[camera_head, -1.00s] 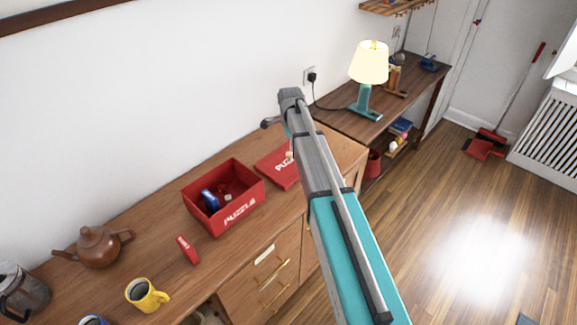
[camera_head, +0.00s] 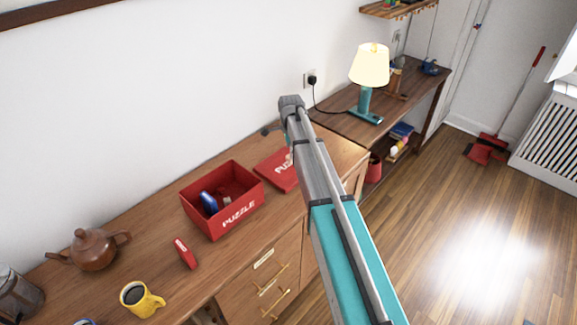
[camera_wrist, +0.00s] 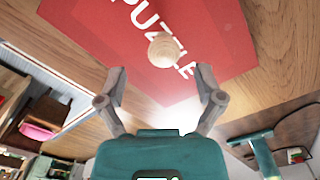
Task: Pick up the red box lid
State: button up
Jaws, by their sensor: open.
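The red box lid (camera_head: 276,171) lies flat on the wooden cabinet top, just right of the open red puzzle box (camera_head: 223,213). My arm hides part of it in the head view. In the wrist view the lid (camera_wrist: 215,35) fills the upper middle, with white "PUZZLE" lettering and a round wooden knob (camera_wrist: 163,50). My gripper (camera_wrist: 161,80) is open and empty. Its two fingers stand left and right of the knob in the picture, with the knob a little beyond the fingertips. Contact with the lid cannot be told.
The puzzle box holds a blue item and small pieces. A teal lamp (camera_head: 367,80) stands on the desk beyond. The wall runs close behind the cabinet.

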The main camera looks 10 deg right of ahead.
aim_at(290, 161)
jog(key=shift+w+f+b, duration=0.15)
jog(key=shift+f+b, duration=1.75)
jog(key=shift+f, duration=0.25)
grip_shut()
